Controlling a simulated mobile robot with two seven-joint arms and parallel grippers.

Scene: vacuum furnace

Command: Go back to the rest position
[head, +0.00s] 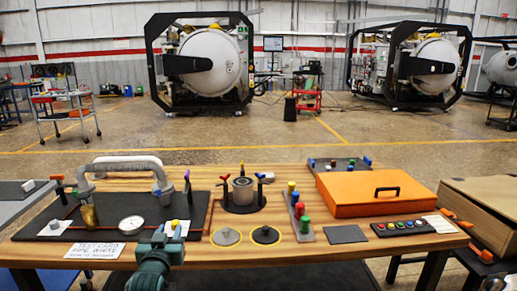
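My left gripper (86,281) shows only as a small dark part at the bottom edge, low in front of the workbench (290,262) and apart from its top. Its fingers are not clear, so I cannot tell whether it is open or shut. A small grey part at the bottom right corner may belong to my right arm; its fingers are cut off or unclear. I see nothing held in either gripper.
A teal vise-like device (155,262) stands at the bench's front edge. The bench carries a pipe test board (110,215), a dark flange (240,200), and an orange case (370,192). A cardboard box (480,205) stands right. Open floor lies behind, before two furnaces (210,62).

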